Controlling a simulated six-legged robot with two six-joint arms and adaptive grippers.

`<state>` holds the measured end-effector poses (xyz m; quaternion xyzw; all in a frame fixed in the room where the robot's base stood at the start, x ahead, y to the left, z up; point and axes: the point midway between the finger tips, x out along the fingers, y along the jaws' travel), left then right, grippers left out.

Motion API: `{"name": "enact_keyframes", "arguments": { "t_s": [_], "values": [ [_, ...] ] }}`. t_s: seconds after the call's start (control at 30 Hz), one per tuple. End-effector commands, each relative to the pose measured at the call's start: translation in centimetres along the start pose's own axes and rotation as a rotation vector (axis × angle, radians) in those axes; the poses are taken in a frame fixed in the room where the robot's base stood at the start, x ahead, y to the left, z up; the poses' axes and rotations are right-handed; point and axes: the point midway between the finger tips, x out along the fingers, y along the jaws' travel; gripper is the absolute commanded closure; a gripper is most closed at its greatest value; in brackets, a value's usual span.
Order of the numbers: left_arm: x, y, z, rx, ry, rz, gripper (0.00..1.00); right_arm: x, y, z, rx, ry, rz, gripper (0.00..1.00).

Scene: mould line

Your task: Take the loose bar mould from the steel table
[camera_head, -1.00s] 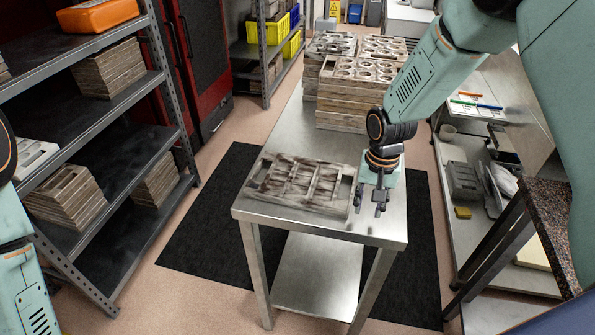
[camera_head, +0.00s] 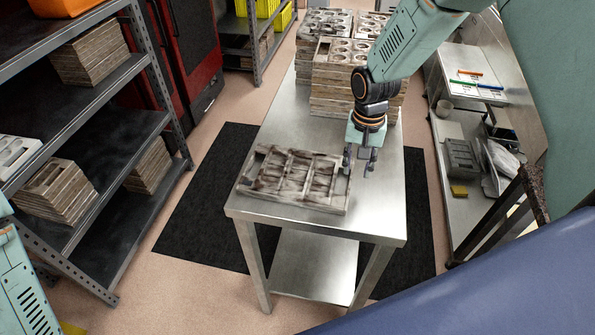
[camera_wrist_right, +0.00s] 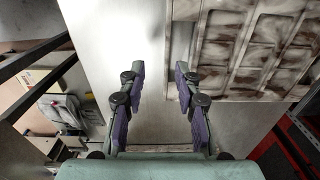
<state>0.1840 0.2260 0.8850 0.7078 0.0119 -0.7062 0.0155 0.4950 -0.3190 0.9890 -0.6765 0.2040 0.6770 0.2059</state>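The loose bar mould (camera_head: 297,177), a pale, dark-stained tray with several long cavities, lies flat on the steel table (camera_head: 372,218), left of my right gripper. My right gripper (camera_head: 360,161) points down beside the mould's right edge. Its fingers are apart, with nothing held between them. In the right wrist view, the open fingers (camera_wrist_right: 160,90) are near the edge of the mould (camera_wrist_right: 262,50); one fingertip overlaps its rim, and I cannot tell whether they touch. My left arm enters at the left edge of the head view, but its gripper is out of view.
Stacked moulds (camera_head: 333,75) stand at the table's far end, behind my right gripper. A grey shelf rack (camera_head: 95,150) with more moulds stands on the left. A side counter (camera_head: 470,215) with small items runs along the right. The table's front right is clear.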

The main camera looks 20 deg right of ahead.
Motion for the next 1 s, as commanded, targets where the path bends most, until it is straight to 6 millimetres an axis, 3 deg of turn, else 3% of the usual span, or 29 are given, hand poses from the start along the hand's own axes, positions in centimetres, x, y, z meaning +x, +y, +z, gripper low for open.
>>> {"name": "enact_keyframes", "arguments": {
  "t_s": [0.4,0.7,1.0],
  "values": [
    [-0.6,0.0,0.0,-0.001,-0.001,0.0,0.6,5.0,-0.9,0.0,-0.003,0.001,0.001,0.67],
    [-0.6,0.0,0.0,-0.001,-0.001,0.0,0.6,5.5,-1.1,-0.2,-0.004,0.002,0.0,0.67],
    [-0.6,0.0,0.0,-0.001,-0.001,0.0,0.6,5.5,-1.1,-0.2,-0.003,0.002,0.0,0.91]
  ]
}}
